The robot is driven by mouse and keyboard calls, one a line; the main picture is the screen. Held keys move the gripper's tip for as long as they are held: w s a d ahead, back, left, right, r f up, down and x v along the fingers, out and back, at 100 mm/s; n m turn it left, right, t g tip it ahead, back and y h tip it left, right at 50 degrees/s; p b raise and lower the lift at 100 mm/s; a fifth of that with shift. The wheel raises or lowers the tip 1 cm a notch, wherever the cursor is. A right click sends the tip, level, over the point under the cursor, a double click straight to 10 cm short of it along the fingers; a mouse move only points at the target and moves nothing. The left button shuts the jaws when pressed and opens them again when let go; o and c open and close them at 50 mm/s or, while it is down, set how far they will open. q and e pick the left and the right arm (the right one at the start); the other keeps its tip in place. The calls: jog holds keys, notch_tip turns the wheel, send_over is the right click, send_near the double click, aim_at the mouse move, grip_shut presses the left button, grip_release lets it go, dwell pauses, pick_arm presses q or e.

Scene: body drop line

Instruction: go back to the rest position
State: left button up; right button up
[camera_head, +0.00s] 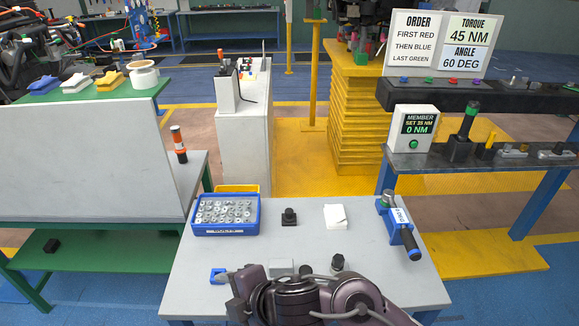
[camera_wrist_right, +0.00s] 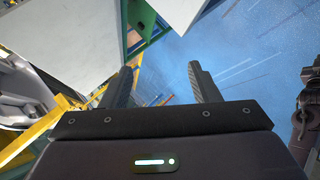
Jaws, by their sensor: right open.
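My right gripper (camera_head: 238,296) is over the near left part of the grey table (camera_head: 350,255), with its arm coming in from the lower right. In the right wrist view its two fingers (camera_wrist_right: 163,85) stand wide apart with nothing between them. Blue floor and a table corner show beyond them. My left gripper does not show in the head view.
The grey table holds a blue bin (camera_head: 226,215) of small metal parts, a black fixture (camera_head: 289,217), a white block (camera_head: 336,217) and a blue-black tool (camera_head: 402,228). A small blue item (camera_head: 217,275) lies close to the gripper. A large grey panel (camera_head: 85,160) stands left.

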jog(key=w+d+m+t+h, duration=0.15)
jog(key=d+m+h, duration=0.35)
jog(key=d+m, duration=0.9)
jog(key=s+d+f+m+g+h, duration=0.2)
jog(key=s+d+f+m, duration=0.3)
jog(key=d, duration=0.3)
jog(key=s+d+f+m+g+h, duration=0.2)
jog(key=s+d+f+m, duration=0.15)
jog(key=s+d, duration=0.4)
notch_tip(320, 180, down, 32)
jog(key=d+b, duration=0.1)
jog(key=b, duration=0.5)
jog(key=s+d+f+g+b, duration=0.1)
jog(key=s+f+b, duration=0.1)
jog(key=s+f, duration=0.8)
jog(key=s+d+f+g+b, duration=0.1)
jog(key=s+d+f+b, duration=0.1)
jog(key=s+f, duration=0.8)
notch_tip(320, 180, down, 6)
jog(key=shift+d+r+b, duration=0.15)
jog(key=shift+d+b, duration=0.15)
jog(key=shift+b, duration=0.3)
